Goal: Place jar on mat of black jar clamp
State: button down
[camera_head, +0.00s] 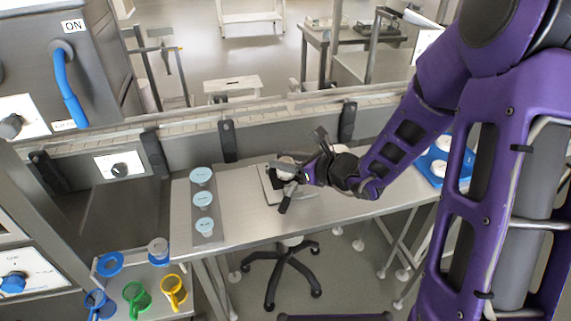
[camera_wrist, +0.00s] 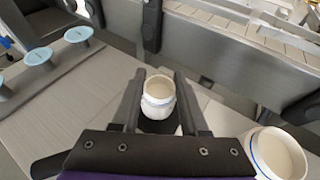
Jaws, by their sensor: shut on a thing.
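In the head view my gripper (camera_head: 294,172) holds the jar (camera_head: 286,163) over a light mat or plate (camera_head: 270,191) on the steel table. Black parts show around the jar there; I cannot clearly tell clamp from fingers. A dark surface (camera_wrist: 160,126) shows below the jar in the wrist view. Whether the jar touches it is unclear.
A blue tray (camera_head: 433,178) with white jars is at the table's right; one jar (camera_wrist: 280,153) shows at the wrist view's lower right. Several pale-blue round-topped pieces (camera_head: 203,199) stand on a grey strip at left. A metal rail (camera_head: 185,142) runs behind the table.

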jog(key=shift+f, duration=0.25)
jog(key=shift+f, duration=0.15)
jog(key=shift+c, duration=2.1)
grip_release()
jog(key=shift+r, duration=0.25)
jog(key=shift+s+d+r, duration=0.15)
jog(key=shift+d+r, duration=0.05)
jog(key=p+v, duration=0.2)
jog(key=v, duration=0.9)
jog(key=shift+s+d, duration=0.15)
jog(key=shift+s, duration=0.05)
